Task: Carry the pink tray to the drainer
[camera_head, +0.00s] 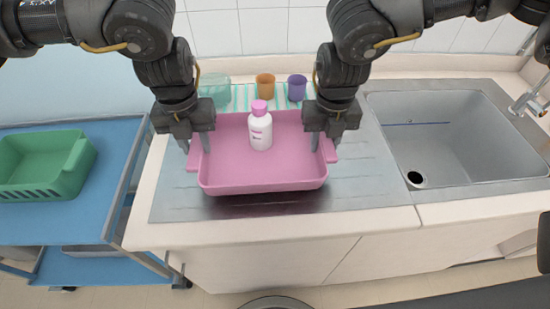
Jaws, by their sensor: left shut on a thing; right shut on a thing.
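The pink tray (262,178) is at the steel drainer (360,184) beside the sink, with a white bottle with a pink cap (260,128) standing upright in it. My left gripper (197,150) is shut on the tray's left handle. My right gripper (326,143) is shut on the tray's right handle. The fingertips partly hide both handles. I cannot tell whether the tray's underside touches the drainer; a dark band shows on the steel below its front wall.
A sink basin (455,135) with a tap (530,100) is to the right. An orange cup (265,86), a purple cup (297,87) and a glass bowl (215,90) stand behind the tray on a striped cloth. A green crate (45,190) sits on a blue cart (60,230) at left.

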